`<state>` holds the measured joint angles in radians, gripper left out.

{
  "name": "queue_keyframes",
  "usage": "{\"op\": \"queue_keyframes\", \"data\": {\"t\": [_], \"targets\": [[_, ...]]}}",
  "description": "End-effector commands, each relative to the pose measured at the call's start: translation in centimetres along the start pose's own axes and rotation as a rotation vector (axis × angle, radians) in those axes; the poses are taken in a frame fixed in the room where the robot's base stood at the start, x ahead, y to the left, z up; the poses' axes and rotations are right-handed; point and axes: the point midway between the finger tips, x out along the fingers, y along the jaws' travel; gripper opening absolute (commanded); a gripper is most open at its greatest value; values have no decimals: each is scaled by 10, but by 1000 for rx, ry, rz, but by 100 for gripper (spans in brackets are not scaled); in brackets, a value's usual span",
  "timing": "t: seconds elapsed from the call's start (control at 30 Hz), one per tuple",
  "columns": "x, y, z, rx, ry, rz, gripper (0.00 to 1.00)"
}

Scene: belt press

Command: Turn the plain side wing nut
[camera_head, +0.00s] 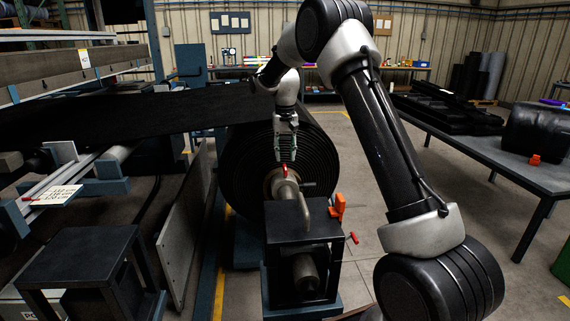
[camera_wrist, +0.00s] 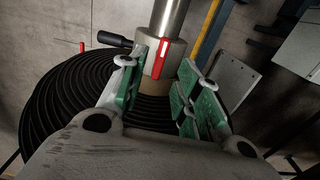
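A red wing nut (camera_wrist: 160,57) sits on the grey collar (camera_wrist: 174,52) around the metal shaft (camera_wrist: 172,15) in the wrist view. In the head view a small red part (camera_head: 285,171) shows at the roll's hub, just below my gripper (camera_head: 286,157). My gripper (camera_wrist: 157,66) is open and empty, with green-padded fingers spread to either side of the red wing nut, which appears between them. I cannot tell whether any finger touches it. A black handle (camera_wrist: 114,39) sticks out from the collar to the left. No marking for the plain side is readable.
The large black belt roll (camera_head: 319,157) stands behind the shaft. A dark stand (camera_head: 302,222) carries the shaft, with an orange part (camera_head: 338,207) and a red-tipped lever (camera_head: 354,238) at its right. A grey panel (camera_head: 181,228) stands left. A workbench (camera_head: 483,152) is at right.

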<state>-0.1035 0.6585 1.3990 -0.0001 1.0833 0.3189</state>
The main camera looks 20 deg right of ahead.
Motion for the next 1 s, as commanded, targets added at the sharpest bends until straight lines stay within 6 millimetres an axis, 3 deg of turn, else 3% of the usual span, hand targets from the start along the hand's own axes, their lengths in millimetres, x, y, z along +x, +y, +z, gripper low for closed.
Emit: {"op": "queue_keyframes", "data": {"t": [0.2, 0.4, 0.97, 1.0], "targets": [[-46, 0, 0, 0, 2, -1, 33], [-67, 0, 0, 0, 1, 0, 33], [-69, -1, -4, -36, 14, -5, 33], [-61, 0, 0, -60, 7, -2, 33]]}}
